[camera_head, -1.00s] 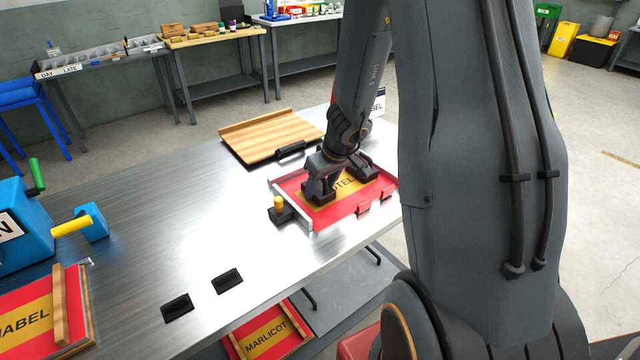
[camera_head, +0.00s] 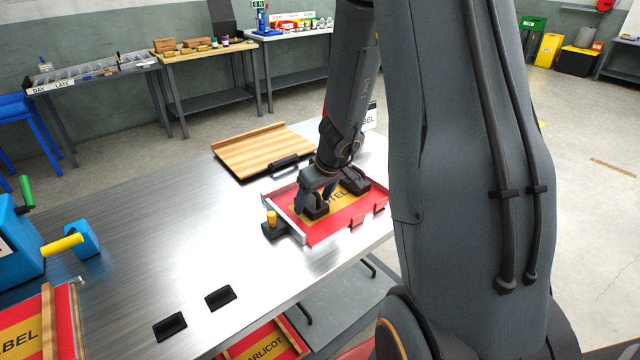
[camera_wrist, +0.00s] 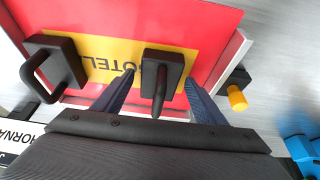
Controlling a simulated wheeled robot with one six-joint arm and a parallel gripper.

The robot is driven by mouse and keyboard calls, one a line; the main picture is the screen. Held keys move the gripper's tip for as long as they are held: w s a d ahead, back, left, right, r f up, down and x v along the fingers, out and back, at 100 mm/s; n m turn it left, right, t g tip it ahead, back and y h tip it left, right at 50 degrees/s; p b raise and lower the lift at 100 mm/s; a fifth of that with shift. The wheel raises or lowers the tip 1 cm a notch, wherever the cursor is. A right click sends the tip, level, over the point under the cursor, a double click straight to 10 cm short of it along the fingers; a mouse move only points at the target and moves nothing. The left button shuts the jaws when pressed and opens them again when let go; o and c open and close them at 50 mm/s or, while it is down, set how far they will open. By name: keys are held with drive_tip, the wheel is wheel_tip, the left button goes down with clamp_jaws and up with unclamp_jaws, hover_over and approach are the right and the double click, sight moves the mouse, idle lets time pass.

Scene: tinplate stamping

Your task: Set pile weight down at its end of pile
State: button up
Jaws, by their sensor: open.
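A pile of red and yellow printed tinplate sheets (camera_head: 338,228) sits in a pale-edged tray on the steel table; its lettering is partly hidden. Two black pile weights with handles rest on it: a near-end weight (camera_head: 316,210) and a far-end weight (camera_head: 356,186). In the wrist view the near-end weight (camera_wrist: 172,62) lies between the fingers of my gripper (camera_wrist: 159,78), and the far-end weight (camera_wrist: 66,62) is off to the left. My gripper is open around the near-end weight; a gap shows beside the fingers.
A yellow-knobbed black stop (camera_head: 271,226) stands beside the pile's left end. A slatted wooden board (camera_head: 262,150) with a black handled bar (camera_head: 284,163) lies behind. Two black pads (camera_head: 220,298) lie at the table's front. The table's middle is bare.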

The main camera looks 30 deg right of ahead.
drive_tip(key=a+p+v, duration=0.1)
drive_tip(key=p+v, duration=0.2)
drive_tip(key=v, duration=0.8)
drive_tip(key=s+a+r+m+g, duration=0.1)
drive_tip(key=s+a+m+g, duration=0.1)
drive_tip(key=s+a, duration=0.9)
drive_tip(key=s+g, duration=0.1)
drive_tip(key=s, duration=0.2)
drive_tip(key=shift+s+r+h, duration=0.35)
drive_tip(key=shift+r+h, duration=0.05)
